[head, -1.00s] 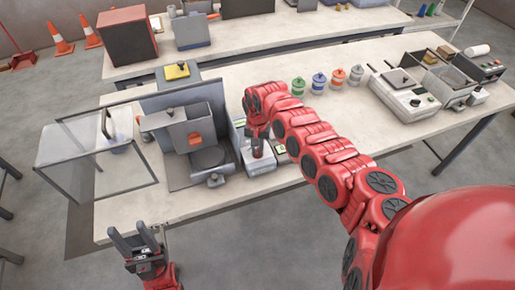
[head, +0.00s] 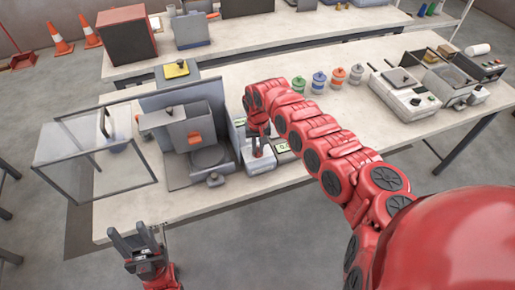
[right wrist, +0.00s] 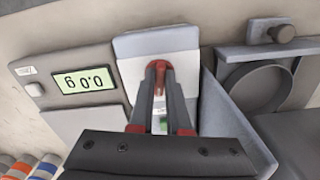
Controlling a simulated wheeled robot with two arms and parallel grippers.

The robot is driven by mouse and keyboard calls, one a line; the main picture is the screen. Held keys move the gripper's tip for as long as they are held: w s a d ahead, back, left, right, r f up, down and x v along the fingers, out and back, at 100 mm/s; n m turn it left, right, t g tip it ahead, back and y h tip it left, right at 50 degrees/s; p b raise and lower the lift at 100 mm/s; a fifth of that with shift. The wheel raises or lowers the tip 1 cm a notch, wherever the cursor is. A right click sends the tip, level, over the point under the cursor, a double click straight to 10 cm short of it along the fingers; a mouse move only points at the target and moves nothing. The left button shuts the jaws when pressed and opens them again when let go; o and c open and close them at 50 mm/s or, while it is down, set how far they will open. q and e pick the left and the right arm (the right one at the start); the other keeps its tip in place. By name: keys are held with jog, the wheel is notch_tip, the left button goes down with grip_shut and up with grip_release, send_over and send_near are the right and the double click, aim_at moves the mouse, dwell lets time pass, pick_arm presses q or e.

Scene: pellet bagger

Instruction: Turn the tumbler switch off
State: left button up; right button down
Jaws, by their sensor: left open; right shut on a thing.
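In the right wrist view, the red tumbler switch (right wrist: 158,67) stands on a white-faced grey control box (right wrist: 150,44). My right gripper (right wrist: 160,80) is shut on the switch's red lever, and its dark fingers hide part of it. A small green patch shows between the fingers lower down. In the head view my right gripper (head: 258,146) points down at the control box (head: 258,163), and the switch is too small to make out there. My left gripper (head: 137,242) is open and empty in front of the table's near left edge.
A scale display (right wrist: 83,85) reading 0.0 g sits beside the control box. The grey bagger (head: 190,125) with an orange part and a clear guard (head: 90,150) stand to the left. Several colored jars (head: 319,82) stand behind my right arm.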

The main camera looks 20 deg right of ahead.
jog(key=n+b, duration=0.1)
jog(key=n, duration=0.2)
jog(key=shift+d+f+n, duration=0.1)
jog(key=shift+f+n, duration=0.05)
jog(key=shift+n, duration=0.25)
jog(key=n+b, duration=0.2)
jog(key=n, duration=0.2)
jog(key=shift+d+n, duration=0.1)
jog(key=shift+n, duration=0.2)
jog(key=c, duration=0.9)
grip_release()
jog(key=shift+r, duration=0.25)
jog(key=shift+r+b, duration=2.55)
jog(key=shift+r, duration=6.05)
